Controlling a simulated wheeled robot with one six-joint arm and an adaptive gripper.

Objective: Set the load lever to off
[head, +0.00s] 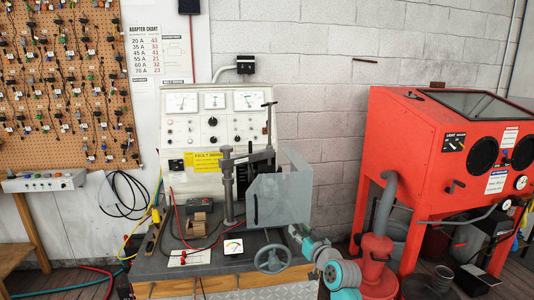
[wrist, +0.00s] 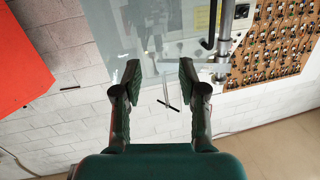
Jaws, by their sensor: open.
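The test bench (head: 225,185) has a cream panel with meters, knobs and a yellow fault label. A tall, dark, T-topped lever (head: 269,125) stands upright at the panel's right side; it looks like the load lever, but its markings are unreadable. In the wrist view, whose picture is upside down, a T-ended rod (wrist: 168,98) shows beyond and between the fingers and looks like the same lever. My gripper (wrist: 161,72) is open and empty, apart from the rod. In the head view my arm comes from the lower right, and the fingers are hard to make out there.
A clear guard (head: 285,190) stands at the bench's front right and also shows in the wrist view (wrist: 110,30). A grey post (head: 228,185) and a handwheel (head: 272,258) are close by. A red blasting cabinet (head: 400,150) stands to the right.

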